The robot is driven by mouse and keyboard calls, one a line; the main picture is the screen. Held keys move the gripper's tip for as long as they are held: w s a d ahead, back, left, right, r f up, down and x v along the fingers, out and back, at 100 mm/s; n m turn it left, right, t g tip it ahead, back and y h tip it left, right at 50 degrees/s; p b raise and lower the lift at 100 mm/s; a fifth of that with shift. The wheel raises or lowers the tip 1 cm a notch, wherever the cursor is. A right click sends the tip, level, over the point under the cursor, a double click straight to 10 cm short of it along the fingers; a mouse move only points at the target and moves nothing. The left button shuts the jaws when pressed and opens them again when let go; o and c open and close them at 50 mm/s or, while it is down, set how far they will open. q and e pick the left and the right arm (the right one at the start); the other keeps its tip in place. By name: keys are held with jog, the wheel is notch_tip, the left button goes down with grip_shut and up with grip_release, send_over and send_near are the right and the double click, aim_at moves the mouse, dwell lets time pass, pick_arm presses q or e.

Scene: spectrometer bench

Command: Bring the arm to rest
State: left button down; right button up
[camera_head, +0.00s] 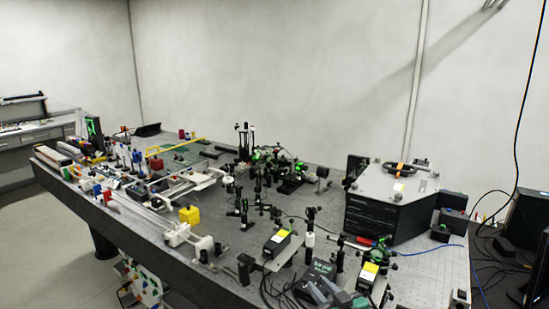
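What looks like my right gripper (328,291) shows small and grey at the bottom edge, right of centre, in the head view. It is in front of a dark box with cables, near the front of the optical table (225,262). Its fingers blend with the equipment, so I cannot tell whether they are open or shut. I see nothing clearly held in it. My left gripper is not in view.
The table is crowded with optics mounts (262,170), some glowing green. A yellow block (190,215) sits near the front edge. A large dark instrument (385,213) with a grey top stands at the right. Floor at the left (40,250) is clear.

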jog(key=s+d+f+m+g+h, duration=0.1)
jog(key=s+f+g, duration=0.3)
jog(key=s, duration=0.5)
jog(key=s+d+f+m+g+h, duration=0.2)
jog(key=s+d+f+g, duration=0.2)
jog(key=s, duration=0.6)
jog(key=s+d+f+m+g+h, duration=0.1)
jog(key=s+f+g, duration=0.3)
jog(key=s, duration=0.5)
notch_tip(320, 180, down, 2)
jog(key=shift+s+d+h, duration=0.25)
jog(key=shift+d+h, duration=0.55)
jog(key=shift+d, duration=0.05)
